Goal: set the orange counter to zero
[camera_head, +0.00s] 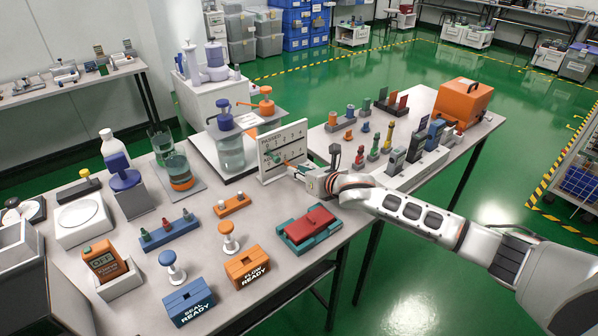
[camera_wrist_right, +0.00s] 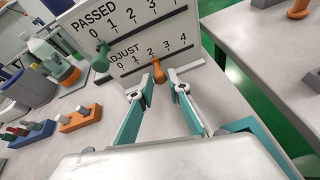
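A white counter board (camera_head: 267,168) stands on the table, left of my right gripper in the head view. The wrist view shows its two rows, "PASSED" and "ADJUST" (camera_wrist_right: 126,52), each numbered 0 to 4. The orange counter (camera_wrist_right: 158,72) is a peg in the "ADJUST" row, about under the 2. A green counter (camera_wrist_right: 101,60) sits in the "PASSED" row at about 0. My right gripper (camera_head: 296,168) is close in front of the board. In the wrist view its fingers (camera_wrist_right: 162,82) are apart, either side of the orange counter, with no clear contact. My left gripper is out of view.
Blue (camera_head: 188,301) and orange (camera_head: 247,267) blocks, stamps and a red-and-teal case (camera_head: 309,226) lie in front of the board. A pump-topped jar (camera_head: 230,152) stands behind it. Coloured testers (camera_head: 396,160) stand to the right. Some bare tabletop (camera_wrist_right: 220,82) lies right of the board.

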